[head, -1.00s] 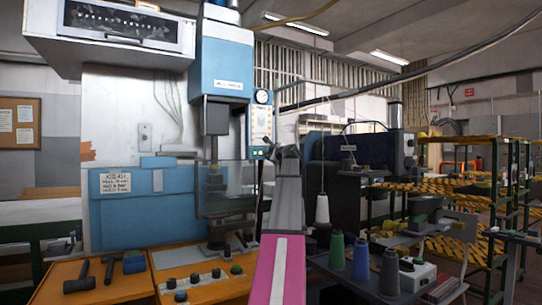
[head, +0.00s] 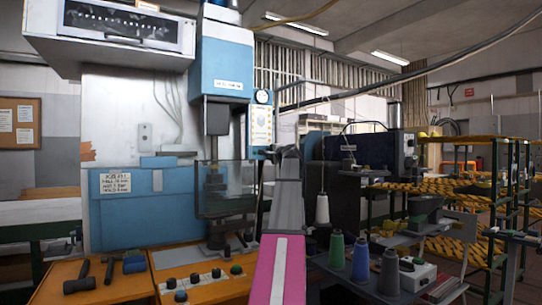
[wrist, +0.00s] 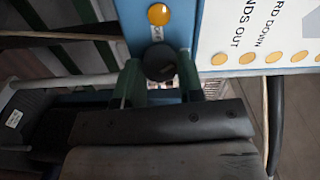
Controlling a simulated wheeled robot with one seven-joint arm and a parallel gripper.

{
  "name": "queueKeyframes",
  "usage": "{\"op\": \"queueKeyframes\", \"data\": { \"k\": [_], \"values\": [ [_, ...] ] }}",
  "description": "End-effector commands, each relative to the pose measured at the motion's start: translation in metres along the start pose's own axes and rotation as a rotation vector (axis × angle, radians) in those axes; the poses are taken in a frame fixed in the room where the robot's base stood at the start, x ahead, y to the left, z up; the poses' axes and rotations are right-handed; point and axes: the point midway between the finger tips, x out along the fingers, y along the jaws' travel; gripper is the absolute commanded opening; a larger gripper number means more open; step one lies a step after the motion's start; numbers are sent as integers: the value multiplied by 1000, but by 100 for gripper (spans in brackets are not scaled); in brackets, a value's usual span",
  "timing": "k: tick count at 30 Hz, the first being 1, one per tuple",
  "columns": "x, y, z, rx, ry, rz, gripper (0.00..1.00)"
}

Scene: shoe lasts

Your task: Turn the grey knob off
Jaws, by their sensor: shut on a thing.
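The grey knob (wrist: 160,62) is a dark round knob at the top middle of the wrist view. It stands on the blue edge of a control panel, just below a yellow-orange button (wrist: 158,14). My gripper (wrist: 160,74) has its two green fingers on either side of the knob and is shut on it. The knob's pointer or mark is too dark to read. In the head view the control panel (head: 261,124) hangs beside the blue press, and my arm's end reaches its lower edge. The knob and fingertips are not clear there.
The blue press (head: 222,62) stands left of the panel, with a clear guard below. An orange bench (head: 100,292) with hammers is at the lower left. Thread cones (head: 360,260) stand on a shelf to the right of my arm. A dark cable runs beside the panel.

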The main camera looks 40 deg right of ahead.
Motion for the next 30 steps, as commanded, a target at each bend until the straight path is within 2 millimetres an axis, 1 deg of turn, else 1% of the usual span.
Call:
{"op": "queueKeyframes", "data": {
  "k": [18, 24, 30],
  "values": [
    [-1, 1, 1, -582, -1, 2, 11],
    [-1, 1, 1, -743, -1, 2, 11],
    [-1, 1, 1, -861, -2, 2, 11]
  ]
}}
